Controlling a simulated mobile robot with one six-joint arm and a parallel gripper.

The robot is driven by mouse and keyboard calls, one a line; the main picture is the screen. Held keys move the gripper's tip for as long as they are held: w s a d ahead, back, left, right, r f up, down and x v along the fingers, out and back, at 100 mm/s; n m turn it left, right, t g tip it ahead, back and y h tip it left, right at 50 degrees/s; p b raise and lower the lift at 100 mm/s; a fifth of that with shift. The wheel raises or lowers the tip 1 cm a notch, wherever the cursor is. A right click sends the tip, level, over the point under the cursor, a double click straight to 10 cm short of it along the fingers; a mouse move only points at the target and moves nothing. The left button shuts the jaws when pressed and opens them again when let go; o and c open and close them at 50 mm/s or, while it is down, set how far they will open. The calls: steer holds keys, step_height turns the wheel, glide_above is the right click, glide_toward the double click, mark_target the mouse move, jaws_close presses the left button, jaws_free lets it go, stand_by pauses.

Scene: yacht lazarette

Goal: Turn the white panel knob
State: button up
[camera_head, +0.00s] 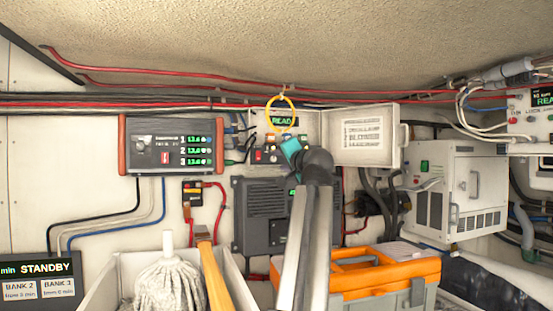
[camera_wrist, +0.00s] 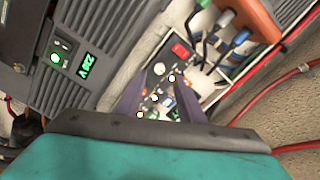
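The small switch panel (camera_head: 258,156) is on the back wall in the head view, beneath a green READ display (camera_head: 282,121). My gripper (camera_head: 291,147), with its teal body, is in front of the panel and hides part of it. In the wrist view the panel (camera_wrist: 168,62) shows between and beyond my two purple fingers (camera_wrist: 160,104). The fingers are spread apart, with nothing visibly held. A pale round knob (camera_wrist: 159,69) is on the panel near a red switch (camera_wrist: 180,50). Several small pale dots are also there; I cannot tell which are knobs, or whether a finger touches one.
An open white lid (camera_head: 362,136) stands right of the panel. A yellow ring (camera_head: 281,103) hangs above. A grey unit (camera_head: 258,205) is below, left in the wrist view (camera_wrist: 75,45). A mop (camera_head: 167,280) and an orange-topped toolbox (camera_head: 385,272) are in front. Red cables run above.

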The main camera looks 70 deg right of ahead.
mark_target(274, 159)
steer(key=shift+p+x, duration=0.55)
steer(key=shift+x, duration=2.45)
steer(key=shift+a, duration=0.1)
jaws_close()
